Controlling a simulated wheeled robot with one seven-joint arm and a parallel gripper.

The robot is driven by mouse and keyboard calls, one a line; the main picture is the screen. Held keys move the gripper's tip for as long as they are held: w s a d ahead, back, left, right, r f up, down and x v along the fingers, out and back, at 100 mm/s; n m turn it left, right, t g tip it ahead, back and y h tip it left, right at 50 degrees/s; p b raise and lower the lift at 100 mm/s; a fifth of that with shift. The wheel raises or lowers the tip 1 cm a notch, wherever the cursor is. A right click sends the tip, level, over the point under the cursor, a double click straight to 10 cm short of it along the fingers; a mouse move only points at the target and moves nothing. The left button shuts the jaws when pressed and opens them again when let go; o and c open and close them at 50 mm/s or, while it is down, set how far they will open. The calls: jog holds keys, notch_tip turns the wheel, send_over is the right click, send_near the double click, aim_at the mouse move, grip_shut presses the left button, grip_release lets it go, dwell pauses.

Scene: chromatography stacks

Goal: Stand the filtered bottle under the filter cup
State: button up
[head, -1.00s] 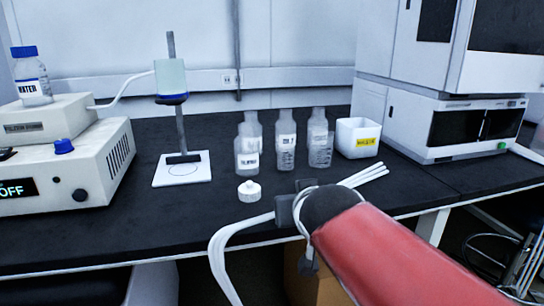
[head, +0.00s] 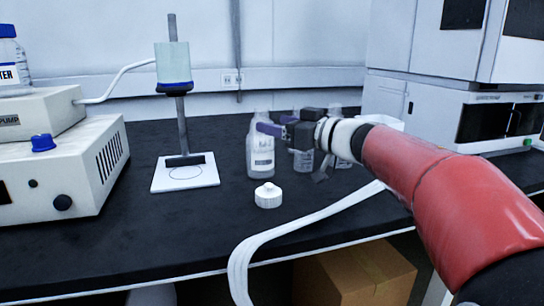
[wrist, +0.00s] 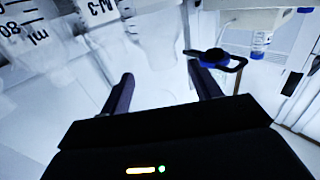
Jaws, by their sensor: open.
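Three clear, white-labelled bottles stand in a row on the black bench; the left one (head: 261,158) shows best in the head view. I cannot read which is the filtered bottle. My gripper (head: 275,128) is open at the left bottle's shoulder and neck and partly hides the middle bottle (head: 303,160). In the wrist view, which is upside down, a clear bottle neck (wrist: 160,55) lies between my open fingers (wrist: 165,85); I cannot tell whether they touch. The filter cup (head: 173,65), pale with a blue base, hangs on a stand above a white base plate (head: 186,175) with a marked circle, which is empty.
A white cap (head: 268,195) lies in front of the left bottle. The pump (head: 38,112) and a white unit with a blue knob (head: 60,170) stand left. Instruments (head: 470,110) stand right. White tubing (head: 300,220) runs over the bench's front. Bench between plate and bottles is clear.

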aim_at(254, 122)
jog(key=x, duration=0.5)
jog(key=b+x, duration=0.1)
jog(key=x, duration=0.1)
jog(key=shift+a+f, duration=0.25)
jog(key=shift+f, duration=0.05)
jog(key=shift+s, duration=0.1)
grip_shut()
